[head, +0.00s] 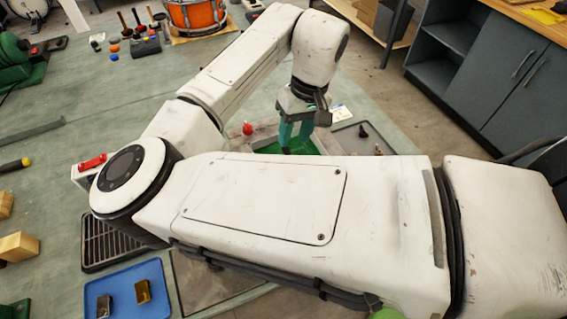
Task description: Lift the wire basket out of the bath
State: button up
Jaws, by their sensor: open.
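My gripper (296,135) points down with its teal fingers apart, over or just in front of the bath. The bath (236,133) is a grey-rimmed tank with green inside, mostly covered by my arm. A red knob stands at its left side. I cannot make out the wire basket; my arm and gripper hide much of the bath. Whether the fingers touch anything is unclear.
A grey tray (348,139) with small dark-topped items lies right of the bath. A black slatted rack (100,243) and a blue tray (118,302) with two small blocks lie front left. An orange drum (196,15) stands at the back. Bench left of my arm is partly clear.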

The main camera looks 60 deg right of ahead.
jog(key=shift+w+a+f, duration=0.1)
jog(key=shift+w+f, duration=0.05)
jog(key=shift+f, duration=0.45)
jog(key=shift+w+a+f, duration=0.1)
jog(key=shift+f, duration=0.45)
jog(key=shift+a+f+p, duration=0.15)
jog(key=shift+f+p, duration=0.15)
jog(key=shift+f, duration=1.2)
jog(key=shift+a+f+p, duration=0.1)
jog(key=shift+f+p, duration=0.2)
jog(key=shift+f, duration=1.15)
jog(key=shift+c, duration=0.2)
grip_shut()
